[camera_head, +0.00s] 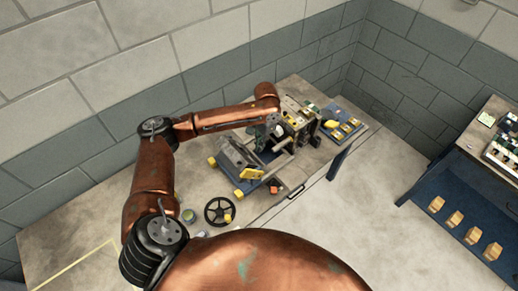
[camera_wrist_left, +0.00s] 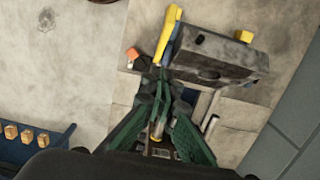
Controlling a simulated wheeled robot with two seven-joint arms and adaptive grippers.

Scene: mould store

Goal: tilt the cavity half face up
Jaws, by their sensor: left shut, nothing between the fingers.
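A grey mould block with a yellow lever (camera_head: 237,156) sits on a blue base with yellow corners on the workbench. I take it for the cavity half. It also shows in the left wrist view as a grey block (camera_wrist_left: 218,52), with the yellow lever (camera_wrist_left: 168,35) at its left side. My left gripper (camera_head: 264,136), partly hidden under its own arm, is just right of the block in the head view. In the left wrist view its green fingers (camera_wrist_left: 161,88) are shut and empty, close to the block's lower left corner. I cannot tell whether they touch it. My right gripper is not in view.
A black handwheel (camera_head: 219,211) lies at the bench's front. The bench (camera_head: 75,233) is bare at left. A blue shelf (camera_head: 470,237) with wooden blocks is far right.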

